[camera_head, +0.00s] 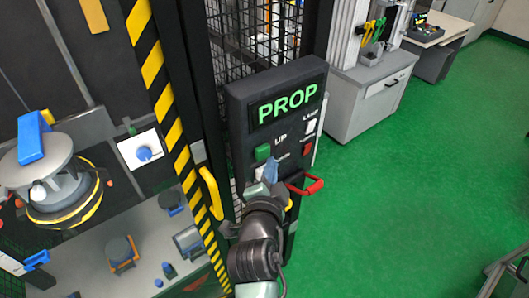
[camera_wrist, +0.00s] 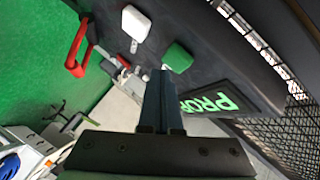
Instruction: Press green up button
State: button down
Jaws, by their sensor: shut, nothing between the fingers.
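The green UP button (camera_head: 263,152) is on the dark control panel (camera_head: 240,115), below the lit green PROP display (camera_head: 287,104). It also shows in the wrist view (camera_wrist: 177,57), just beyond and slightly right of the fingertips. My gripper (camera_head: 271,167) is shut and empty, with its blue fingers pointing at the panel just below the green button. In the wrist view the shut fingers (camera_wrist: 160,76) end close to the button's lower left corner. I cannot tell whether they touch it. My wrist hides the lower part of the panel.
A white button (camera_wrist: 136,23) sits beside the green one. A red handle (camera_head: 307,187) sticks out at the panel's lower right. A yellow handle (camera_head: 211,192) is on the striped door frame at left. Green floor (camera_head: 400,210) is open at right.

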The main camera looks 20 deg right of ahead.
jog(key=shift+s, duration=0.15)
jog(key=shift+s+d+p, duration=0.25)
jog(key=shift+s+d, duration=0.05)
jog(key=shift+s, duration=0.45)
jog(key=shift+s+d+p, duration=0.25)
jog(key=shift+s+d, duration=0.05)
jog(key=shift+s, duration=0.45)
jog(key=shift+s+d+p, duration=0.25)
jog(key=shift+s+d, duration=0.05)
jog(key=shift+s, duration=0.45)
jog(key=w+a+r+n+t+y+b, duration=0.1)
jog(key=a+r+n+t, duration=0.25)
jog(key=r, duration=0.95)
jog(key=w+a+r+n+t+b, duration=0.1)
jog(key=w+a+r+n+t, duration=0.2)
jog(key=r, duration=1)
jog(key=s+a+r+n+t+y, duration=0.2)
jog(key=s+a+r+n+t, duration=0.1)
jog(key=s+r, duration=0.4)
jog(key=s+a+r+n+t+y+b, duration=0.1)
jog(key=s+a+r+n+t+y, duration=0.2)
jog(key=r, duration=1)
jog(key=s+a+n+t, duration=0.1)
jog(key=s+a+n, duration=0.2)
jog(key=s+n, duration=0.1)
jog(key=shift+a+r, duration=0.15)
jog(key=shift+r, duration=0.1)
jog(key=shift+f, duration=0.1)
